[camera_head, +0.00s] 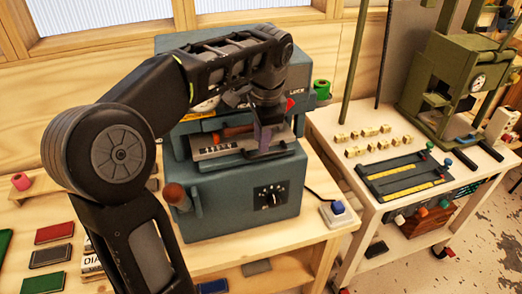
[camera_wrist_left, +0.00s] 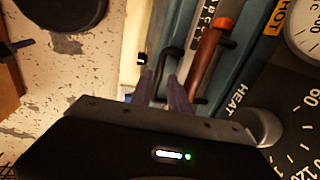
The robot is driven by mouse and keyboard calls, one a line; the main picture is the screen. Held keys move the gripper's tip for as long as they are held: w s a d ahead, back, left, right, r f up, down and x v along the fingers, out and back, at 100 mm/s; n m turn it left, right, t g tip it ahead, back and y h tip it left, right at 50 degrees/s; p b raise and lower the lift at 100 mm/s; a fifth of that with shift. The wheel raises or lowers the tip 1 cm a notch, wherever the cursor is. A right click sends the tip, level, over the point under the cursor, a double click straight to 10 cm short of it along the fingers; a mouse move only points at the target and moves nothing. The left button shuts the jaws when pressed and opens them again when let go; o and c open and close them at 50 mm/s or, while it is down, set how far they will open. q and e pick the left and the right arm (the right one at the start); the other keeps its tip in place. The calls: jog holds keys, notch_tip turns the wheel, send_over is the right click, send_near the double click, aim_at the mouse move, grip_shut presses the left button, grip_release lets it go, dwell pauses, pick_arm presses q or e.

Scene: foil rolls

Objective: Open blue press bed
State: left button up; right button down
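The blue press (camera_head: 243,196) stands on the wooden bench at the centre of the head view. Its bed, a light metal slab with raised lettering (camera_head: 215,143), lies in the front opening, with a brown wooden-handled tool on it (camera_head: 232,131). The wrist view also shows the brown handle (camera_wrist_left: 205,62) and a thin black handle (camera_wrist_left: 169,62) beside the bed. My left gripper (camera_head: 264,137) reaches down at the right part of the bed. In the wrist view its two fingers (camera_wrist_left: 163,88) are a little apart, around the black handle; contact is unclear. My right gripper is out of view.
A green press (camera_head: 450,75) and a tray with yellow strips (camera_head: 405,176) stand on the right-hand table. Coloured books (camera_head: 54,232) lie at left. A round wooden knob (camera_head: 175,193) sticks out from the press front.

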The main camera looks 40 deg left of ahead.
aim_at(261, 155)
pick_arm(q)
jog(key=shift+w+a+f, duration=0.15)
jog(key=shift+a+f, duration=0.05)
jog(key=shift+f, duration=0.9)
jog(key=shift+w+a+f, duration=0.1)
jog(key=shift+a+f, duration=0.05)
jog(key=shift+f, duration=0.9)
jog(key=shift+c, duration=0.3)
grip_shut()
